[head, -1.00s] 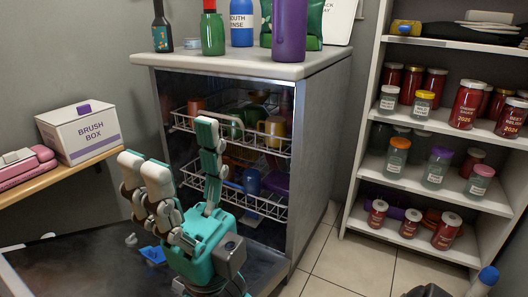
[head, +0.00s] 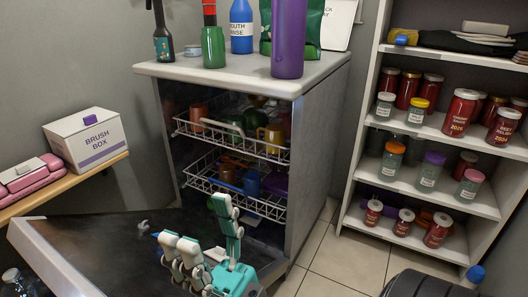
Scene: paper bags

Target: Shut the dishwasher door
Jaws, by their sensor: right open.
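The dishwasher (head: 320,150) stands in the middle under a pale countertop. Its door (head: 85,250) is open and lowered toward the lower left, its dark inner face up, sloping a little. The upper rack (head: 235,139) and lower rack (head: 238,195) hold mugs and other dishes and sit within the opening. My right gripper (head: 205,235), with white and teal fingers, is open and empty. In the picture it overlaps the right part of the door, in front of the lower rack; I cannot tell whether it touches the door. My left gripper is out of view.
Bottles, including a purple one (head: 288,38), stand on the countertop (head: 185,70). A wooden shelf at left holds a brush box (head: 87,138). A jar-filled shelf unit (head: 450,185) stands at right. Tiled floor (head: 335,258) is clear between it and the dishwasher.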

